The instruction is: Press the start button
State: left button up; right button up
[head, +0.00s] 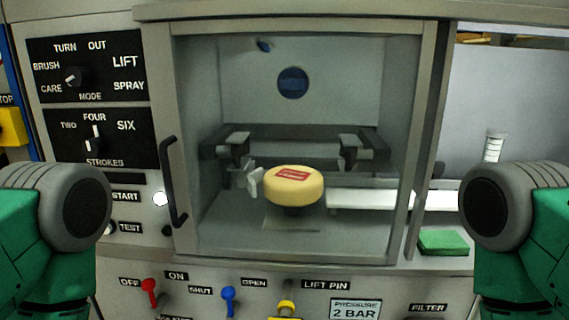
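The start button (160,198) is a small round white button just right of the START label (126,196), on the grey panel between that label and the black door handle. A dark TEST button (166,230) sits below it. My green arms with grey joints show at the left and right edges. Neither gripper is in view. The left arm covers part of the panel left of the START label, and I see nothing touching the button.
A black handle (172,182) stands out close right of the button. Behind the window, a yellow cheese wheel (294,186) with a red label sits on a support. Red (149,289), blue (228,296) and yellow (286,308) levers line the lower panel. A green pad (443,241) lies at right.

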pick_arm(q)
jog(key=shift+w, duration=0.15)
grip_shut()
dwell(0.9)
